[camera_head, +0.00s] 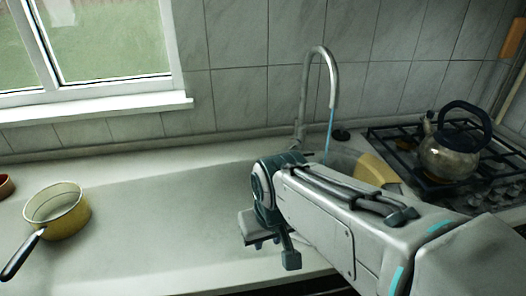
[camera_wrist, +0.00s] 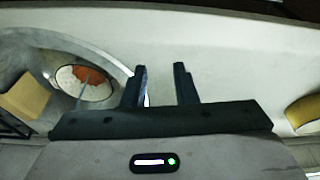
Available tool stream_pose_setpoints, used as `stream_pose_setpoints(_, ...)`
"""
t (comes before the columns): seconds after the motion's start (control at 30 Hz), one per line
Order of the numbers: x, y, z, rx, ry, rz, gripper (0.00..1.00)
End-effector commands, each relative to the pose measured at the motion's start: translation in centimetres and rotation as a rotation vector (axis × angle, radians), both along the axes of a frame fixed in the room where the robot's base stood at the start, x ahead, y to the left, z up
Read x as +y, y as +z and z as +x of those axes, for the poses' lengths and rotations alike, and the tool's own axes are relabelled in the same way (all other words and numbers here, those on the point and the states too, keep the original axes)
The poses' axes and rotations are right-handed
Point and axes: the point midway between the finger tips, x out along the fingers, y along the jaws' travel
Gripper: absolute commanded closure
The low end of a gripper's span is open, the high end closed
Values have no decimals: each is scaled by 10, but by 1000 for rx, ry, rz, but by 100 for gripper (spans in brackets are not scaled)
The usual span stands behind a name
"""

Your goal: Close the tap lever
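The tall, curved metal tap (camera_head: 333,75) stands behind the sink in the head view. A thin blue stream of water (camera_head: 329,131) falls from its spout. My arm hides the foot of the tap, and I cannot make out the lever clearly. My gripper (camera_head: 271,248) is over the counter, left of and nearer than the tap, apart from it. In the wrist view my gripper's two dark fingers (camera_wrist: 160,85) stand apart with nothing between them. The round sink (camera_wrist: 38,58) is left of the fingers there.
A yellow pot (camera_head: 70,220) with a dark handle stands on the left counter (camera_head: 165,215). A kettle (camera_head: 450,152) sits on the gas hob (camera_head: 390,133) at right. A yellow object (camera_head: 375,170) is at the sink, partly hidden by my arm. The middle counter is clear.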

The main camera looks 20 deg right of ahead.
Motion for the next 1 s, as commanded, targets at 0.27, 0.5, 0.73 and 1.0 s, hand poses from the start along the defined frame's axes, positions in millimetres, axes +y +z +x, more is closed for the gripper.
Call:
stream_pose_setpoints(0.27, 0, 0, 0, 1, -3, 2, 74)
stream_pose_setpoints(0.5, 0, 1, 2, 0, -3, 3, 96)
stream_pose_setpoints(0.73, -16, 13, 54, -23, -28, 15, 100)
stream_pose_setpoints(1.0, -70, 26, 172, -77, -108, -64, 100)
